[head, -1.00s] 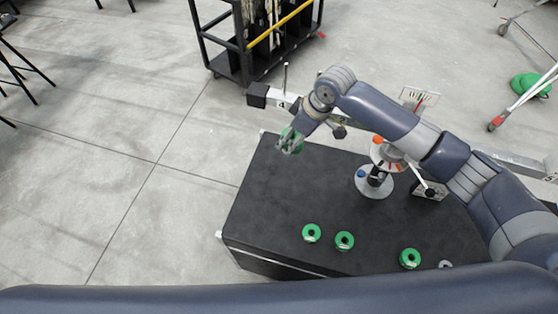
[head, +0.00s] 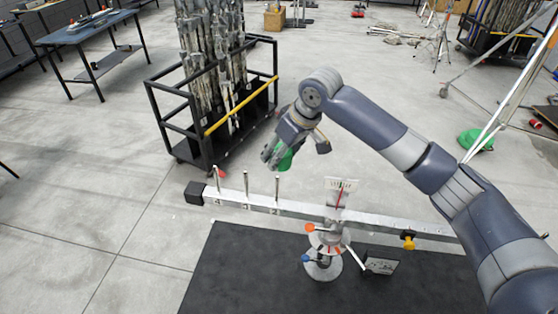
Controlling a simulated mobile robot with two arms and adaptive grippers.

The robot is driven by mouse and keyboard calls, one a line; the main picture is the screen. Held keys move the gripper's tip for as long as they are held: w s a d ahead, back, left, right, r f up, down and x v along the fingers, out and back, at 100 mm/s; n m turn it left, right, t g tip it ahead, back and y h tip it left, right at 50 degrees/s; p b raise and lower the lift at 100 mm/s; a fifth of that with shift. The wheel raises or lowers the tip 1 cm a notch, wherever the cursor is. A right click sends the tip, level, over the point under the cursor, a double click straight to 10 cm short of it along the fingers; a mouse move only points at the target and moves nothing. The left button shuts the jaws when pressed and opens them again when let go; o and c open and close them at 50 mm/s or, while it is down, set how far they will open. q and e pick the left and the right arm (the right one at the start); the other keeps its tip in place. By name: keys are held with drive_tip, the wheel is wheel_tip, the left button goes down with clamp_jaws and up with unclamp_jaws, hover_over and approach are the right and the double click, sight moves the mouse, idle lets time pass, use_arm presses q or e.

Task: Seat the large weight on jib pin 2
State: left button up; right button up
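My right gripper (head: 274,155) is shut on a green weight (head: 286,157), which it holds tilted in the air. Fingers partly cover the weight, and I cannot judge its size against others. The pale jib beam (head: 330,214) runs across the view behind the black table. Several thin upright pins stand on its left part: a left pin (head: 217,179), a middle pin (head: 246,184) and a right pin (head: 277,189). The weight appears above the right pin in the picture and apart from it. My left gripper is out of view.
The black table (head: 230,270) carries a round grey stand (head: 323,268) with orange and blue knobs and a dial plate (head: 340,190) above it. A black block (head: 194,193) ends the beam at left. A black cart (head: 180,155) with a yellow bar stands behind.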

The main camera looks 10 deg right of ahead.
sight(276, 202)
drive_tip(key=shift+w+a, duration=0.1)
drive_tip(key=shift+a, duration=0.25)
drive_tip(key=shift+a+f, duration=0.1)
drive_tip(key=shift+f, duration=0.3)
drive_tip(key=shift+d+f, duration=0.2)
drive_tip(key=shift+f, duration=0.4)
drive_tip(key=shift+a+f, duration=0.15)
drive_tip(key=shift+f, duration=1.45)
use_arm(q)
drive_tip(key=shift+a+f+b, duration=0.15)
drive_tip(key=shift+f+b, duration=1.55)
use_arm(e)
drive_tip(key=shift+w+a+f, duration=0.1)
drive_tip(key=shift+a+f, duration=0.05)
drive_tip(key=shift+f, duration=2.45)
drive_tip(key=shift+w+a+f, duration=0.1)
drive_tip(key=shift+f, duration=2.45)
